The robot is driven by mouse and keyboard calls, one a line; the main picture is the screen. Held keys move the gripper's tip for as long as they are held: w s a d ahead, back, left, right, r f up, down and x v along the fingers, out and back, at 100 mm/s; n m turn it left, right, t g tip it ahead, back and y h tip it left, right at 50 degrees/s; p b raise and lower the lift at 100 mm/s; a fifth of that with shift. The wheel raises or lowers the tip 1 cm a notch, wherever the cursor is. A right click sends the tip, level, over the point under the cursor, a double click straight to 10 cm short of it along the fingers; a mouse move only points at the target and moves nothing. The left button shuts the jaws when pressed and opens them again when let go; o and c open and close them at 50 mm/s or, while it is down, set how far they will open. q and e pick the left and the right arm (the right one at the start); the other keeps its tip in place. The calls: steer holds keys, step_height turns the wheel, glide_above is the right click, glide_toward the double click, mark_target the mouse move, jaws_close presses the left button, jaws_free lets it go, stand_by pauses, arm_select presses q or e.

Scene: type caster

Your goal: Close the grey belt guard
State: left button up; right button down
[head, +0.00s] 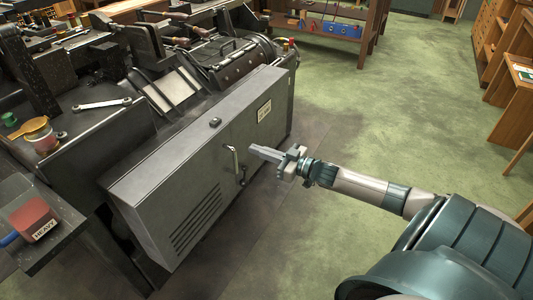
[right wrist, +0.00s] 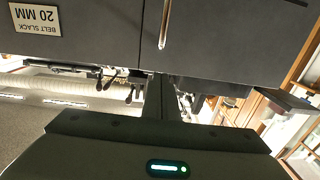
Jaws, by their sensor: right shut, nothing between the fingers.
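The grey belt guard (head: 190,185) is a large box-like cover on the front of a dark machine. Its face has a pale handle (head: 234,162), louvre slots low at the left and a small label (head: 264,110). At its left end a dark gap shows between guard and machine. My right gripper (head: 252,150) is shut and empty, its fingers pointing left in front of the face, right of the handle. I cannot tell whether the tips touch it. In the right wrist view the guard (right wrist: 225,35) fills the top, upside down, with its "BELT SLACK 20 MM" label (right wrist: 35,18).
The machine top carries a wrench (head: 102,104) and a brass-coloured piece (head: 35,130). A red block marked "HEAVY" (head: 33,220) rests on a shelf at the far left. Green floor (head: 390,110) is open to the right. Wooden furniture (head: 510,90) stands at the right edge.

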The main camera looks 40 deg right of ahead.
arm_select(q)
steer(key=shift+s+a, duration=0.15)
steer(key=shift+s, duration=0.05)
arm_select(e)
steer(key=shift+v, duration=1.4)
arm_select(q)
steer(key=shift+w, duration=0.1)
arm_select(e)
steer(key=shift+a, duration=0.1)
